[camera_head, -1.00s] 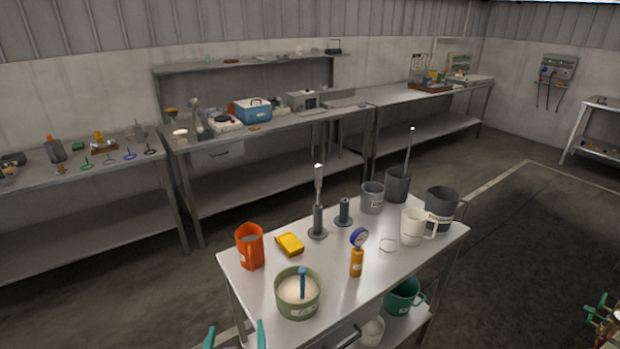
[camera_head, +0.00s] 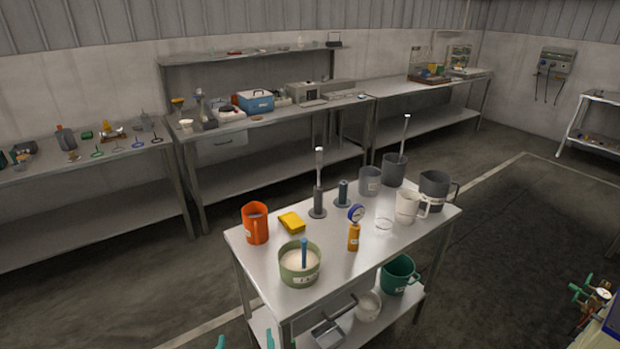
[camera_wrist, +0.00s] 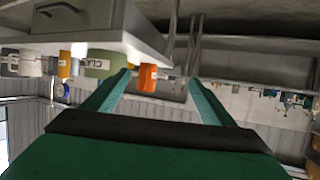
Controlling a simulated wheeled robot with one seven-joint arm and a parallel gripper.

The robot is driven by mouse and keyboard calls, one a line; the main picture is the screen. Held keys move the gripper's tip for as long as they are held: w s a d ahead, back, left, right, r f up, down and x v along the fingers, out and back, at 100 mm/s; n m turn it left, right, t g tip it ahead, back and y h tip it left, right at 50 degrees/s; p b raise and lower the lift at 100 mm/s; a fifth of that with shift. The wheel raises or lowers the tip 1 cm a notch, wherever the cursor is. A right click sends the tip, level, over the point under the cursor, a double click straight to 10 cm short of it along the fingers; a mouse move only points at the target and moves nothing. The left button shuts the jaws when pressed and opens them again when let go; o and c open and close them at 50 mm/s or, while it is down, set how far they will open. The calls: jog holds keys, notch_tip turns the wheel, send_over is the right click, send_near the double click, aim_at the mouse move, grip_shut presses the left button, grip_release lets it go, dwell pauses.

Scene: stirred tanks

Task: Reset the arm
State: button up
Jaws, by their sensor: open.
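My gripper (camera_wrist: 160,85) shows in the wrist view as two green fingers spread wide apart, with nothing held between them. That view looks upside down. The orange jug (camera_wrist: 147,78) and the green tub (camera_wrist: 98,68) appear beyond the fingers, apart from them. In the head view only the teal fingertips (camera_head: 245,342) show at the bottom edge, in front of the metal cart (camera_head: 335,270) and to its left. The rest of my arm is out of that view.
Benches line the back wall.

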jog(key=s+d+f+m, duration=0.1)
jog(key=s+d+f, duration=0.3)
jog(key=s, duration=0.3)
jog(key=s+d+f, duration=0.4)
jog(key=s, duration=0.2)
jog(key=s+d+r+t+h, duration=0.1)
jog(key=s+d, duration=0.2)
jog(key=s, duration=0.6)
jog(key=s+d+r+m+t+h, duration=0.1)
jog(key=s+d, duration=0.3)
jog(key=s, duration=0.5)
jog(key=shift+r+h, duration=0.2)
jog(key=shift+h, duration=0.1)
